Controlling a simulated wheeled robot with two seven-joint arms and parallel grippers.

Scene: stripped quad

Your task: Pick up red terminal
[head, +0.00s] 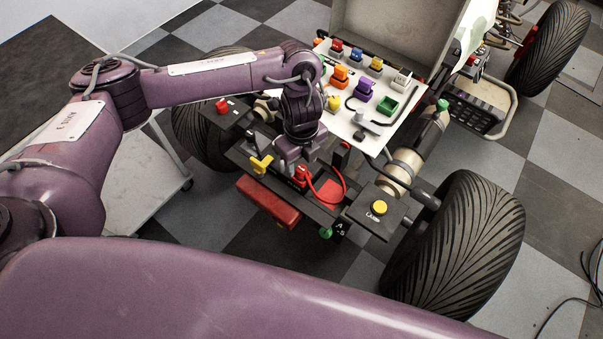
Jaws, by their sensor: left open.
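The red terminal (300,175) is a small red block on the dark front deck of the stripped quad, with a red cable looping from it to the right. My left gripper (292,163) points down right at the terminal and is open. The gripper partly covers the terminal's upper side. I cannot tell whether the fingers are around it or just above it. My right gripper is not in view.
A yellow part (261,165) stands just left of the gripper. A white panel (407,122) with several coloured blocks lies behind. A yellow button box (379,208) sits at the right. A red bar (268,202) is in front. Large tyres (455,248) flank the deck.

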